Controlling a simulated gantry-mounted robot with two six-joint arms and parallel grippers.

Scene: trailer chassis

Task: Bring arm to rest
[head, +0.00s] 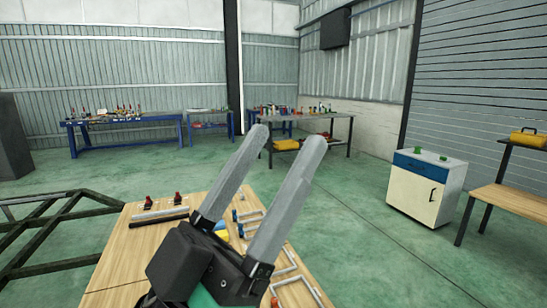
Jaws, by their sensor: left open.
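My left gripper (283,152) is large in the lower middle of the head view, with two long grey fingers spread apart and pointing up and to the right. Nothing shows between the fingers. It is above a wooden table (120,262) and hides part of it. My right gripper is not in view.
The table bears red-topped parts (177,197), bars and several bent metal handles (297,287). A dark chassis frame (50,229) is at the left. A white and blue cabinet (425,190) and a wooden bench (515,201) stand right. Green floor between is clear.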

